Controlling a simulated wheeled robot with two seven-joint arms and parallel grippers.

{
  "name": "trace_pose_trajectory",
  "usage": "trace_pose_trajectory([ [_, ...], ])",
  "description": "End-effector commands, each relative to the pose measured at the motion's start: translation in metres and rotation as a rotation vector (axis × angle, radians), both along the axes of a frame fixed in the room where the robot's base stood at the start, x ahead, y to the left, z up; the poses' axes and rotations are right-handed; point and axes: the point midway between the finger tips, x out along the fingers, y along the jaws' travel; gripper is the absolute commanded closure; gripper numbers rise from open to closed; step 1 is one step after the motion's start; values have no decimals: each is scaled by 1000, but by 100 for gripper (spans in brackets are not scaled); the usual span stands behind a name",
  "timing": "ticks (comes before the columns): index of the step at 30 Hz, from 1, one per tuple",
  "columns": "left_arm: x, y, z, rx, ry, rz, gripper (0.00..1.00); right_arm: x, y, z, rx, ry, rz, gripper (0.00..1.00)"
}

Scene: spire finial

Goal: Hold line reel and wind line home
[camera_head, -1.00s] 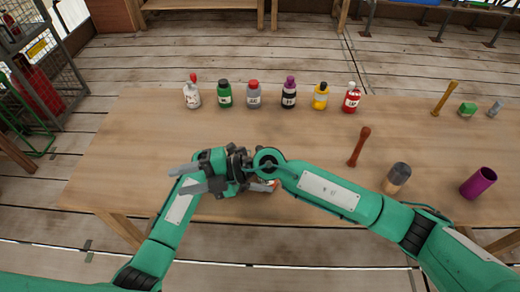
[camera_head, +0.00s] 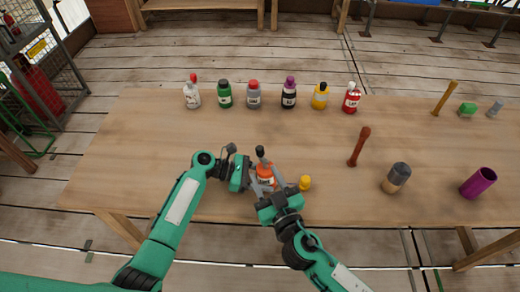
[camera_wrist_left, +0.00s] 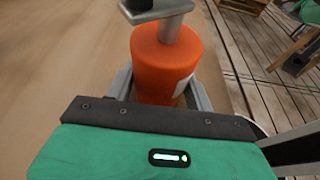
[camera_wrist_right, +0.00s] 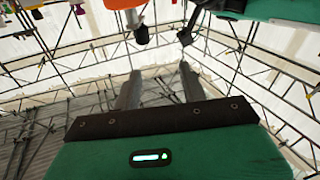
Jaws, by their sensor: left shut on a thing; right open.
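The line reel (camera_head: 265,174) is an orange cylinder with a white label and a grey stem and crank on top. My left gripper (camera_head: 249,172) is shut on it from the left, near the table's front edge. In the left wrist view, the reel (camera_wrist_left: 165,60) sits between the two fingers, its grey crank piece at the top edge. My right gripper (camera_head: 268,186) is open, close in front of the reel. The right wrist view shows its fingers (camera_wrist_right: 160,85) apart with nothing between them; part of an orange thing (camera_wrist_right: 122,3) shows at the top.
A yellow rounded thing (camera_head: 305,183) is right of the reel; I cannot tell what it rests on. Several bottles line the back of the table (camera_head: 140,150).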

Motion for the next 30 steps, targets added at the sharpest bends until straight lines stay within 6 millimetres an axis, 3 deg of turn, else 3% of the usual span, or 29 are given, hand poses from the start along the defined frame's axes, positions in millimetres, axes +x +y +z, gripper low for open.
trace_pose_trajectory([
  [4,0,0,1,-1,-1,0,60,-4,-17,-13,21,64,-70,57],
  [11,0,0,1,-1,-1,0,60,7,-18,-17,26,79,-89,57],
  [30,0,0,1,-1,-1,0,60,92,15,-16,26,77,-87,57],
])
